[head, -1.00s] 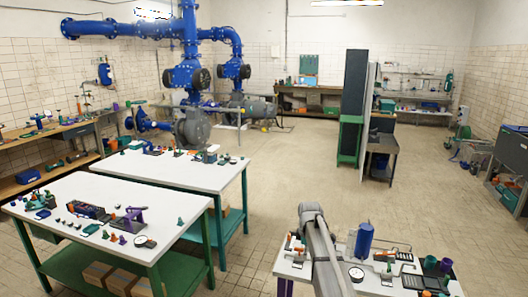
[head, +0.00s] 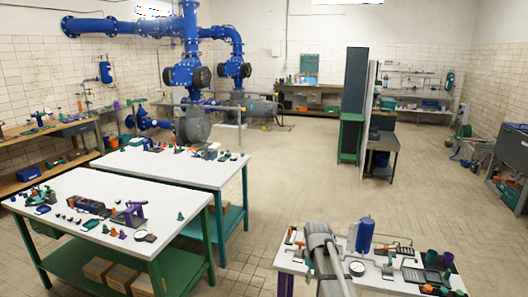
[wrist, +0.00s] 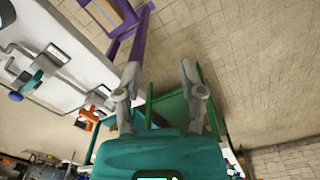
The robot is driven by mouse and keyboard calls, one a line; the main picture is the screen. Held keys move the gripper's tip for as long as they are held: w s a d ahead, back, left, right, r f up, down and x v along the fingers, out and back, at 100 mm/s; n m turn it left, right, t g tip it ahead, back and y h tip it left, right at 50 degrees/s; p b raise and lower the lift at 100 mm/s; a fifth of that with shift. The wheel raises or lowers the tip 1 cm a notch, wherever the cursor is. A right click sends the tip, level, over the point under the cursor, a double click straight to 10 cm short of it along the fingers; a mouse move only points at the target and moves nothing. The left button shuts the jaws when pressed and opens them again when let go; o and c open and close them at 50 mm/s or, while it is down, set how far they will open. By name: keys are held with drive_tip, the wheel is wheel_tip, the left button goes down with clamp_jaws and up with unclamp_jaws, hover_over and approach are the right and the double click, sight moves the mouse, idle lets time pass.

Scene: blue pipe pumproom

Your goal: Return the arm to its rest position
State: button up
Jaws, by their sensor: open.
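My arm (head: 325,255) shows at the bottom of the head view, in front of the left part of a small white table (head: 285,262). Its end is out of sight there. In the wrist view my gripper (wrist: 160,72) is open, with its two grey fingers apart and nothing between them. Behind the fingers are the tiled floor and a purple table leg (wrist: 134,45). The white tabletop with its items lies to the left of the fingers.
The small table holds a blue cylinder (head: 365,235), a round gauge (head: 357,268) and green cups (head: 431,258). Two white-topped tables (head: 180,168) stand at the left. A tall dark cabinet (head: 355,85) stands further back. The middle floor is clear.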

drive_tip(key=s+f+m+b, duration=0.1)
drive_tip(key=s+m, duration=0.3)
drive_tip(key=s, duration=0.4)
drive_tip(key=s+f+m+b, duration=0.2)
drive_tip(key=s+f+m, duration=0.1)
drive_tip(key=s, duration=0.6)
drive_tip(key=shift+s+d+m, duration=0.15)
drive_tip(key=shift+s+m, duration=0.05)
drive_tip(key=shift+m, duration=0.7)
drive_tip(key=shift+s+f, duration=0.1)
